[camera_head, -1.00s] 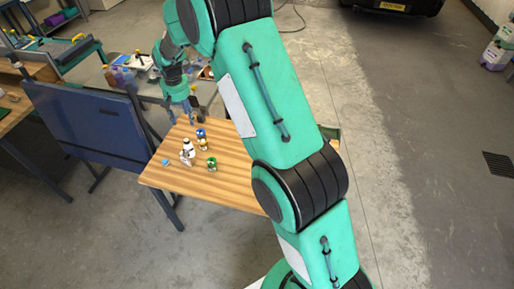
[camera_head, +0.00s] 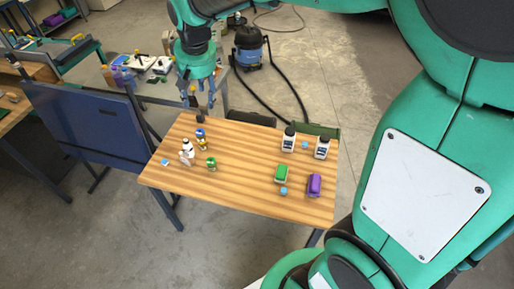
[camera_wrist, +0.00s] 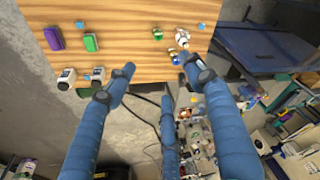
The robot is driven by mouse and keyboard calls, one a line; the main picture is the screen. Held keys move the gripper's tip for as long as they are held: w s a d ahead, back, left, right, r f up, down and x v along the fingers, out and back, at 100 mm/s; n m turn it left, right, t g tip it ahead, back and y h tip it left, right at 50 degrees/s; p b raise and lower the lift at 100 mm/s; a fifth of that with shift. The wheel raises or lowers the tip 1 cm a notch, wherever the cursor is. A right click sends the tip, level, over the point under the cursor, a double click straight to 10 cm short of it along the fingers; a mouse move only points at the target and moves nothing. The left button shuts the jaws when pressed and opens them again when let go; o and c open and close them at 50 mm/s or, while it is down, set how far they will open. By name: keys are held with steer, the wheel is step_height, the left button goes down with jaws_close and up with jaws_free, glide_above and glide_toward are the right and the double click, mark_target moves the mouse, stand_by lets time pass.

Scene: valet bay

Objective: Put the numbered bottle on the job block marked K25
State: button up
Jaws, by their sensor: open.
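My gripper (camera_head: 199,108) is open and empty above the far left edge of the wooden table (camera_head: 235,150). At the left stand a white bottle (camera_head: 187,147), a blue-capped yellowish bottle (camera_head: 202,142) and a green-topped small bottle (camera_head: 211,163). A green block (camera_head: 281,174) and a purple block (camera_head: 314,185) lie front right. No number or K25 marking is readable.
Small blue pieces (camera_head: 284,191) (camera_head: 165,162) (camera_head: 305,145) lie on the table. A dark blue panel (camera_head: 85,125) stands to the left. A blue vacuum (camera_head: 249,48) with a black hose is on the floor behind. The middle of the table is clear.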

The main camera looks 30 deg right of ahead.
steer(key=s+d+r+t, duration=0.1)
steer(key=s, duration=1.3)
steer(key=s+d+r+t, duration=0.1)
steer(key=s+r, duration=0.1)
steer(key=s, duration=1.3)
steer(key=shift+s+d+r+t, duration=0.25)
steer(key=shift+d+r+t, duration=0.05)
steer(key=shift+f, duration=0.1)
step_height(320, 180, down, 7)
steer(key=b, duration=0.7)
steer(key=shift+f+b, duration=0.2)
steer(key=shift+b, duration=0.15)
steer(key=o, duration=0.5)
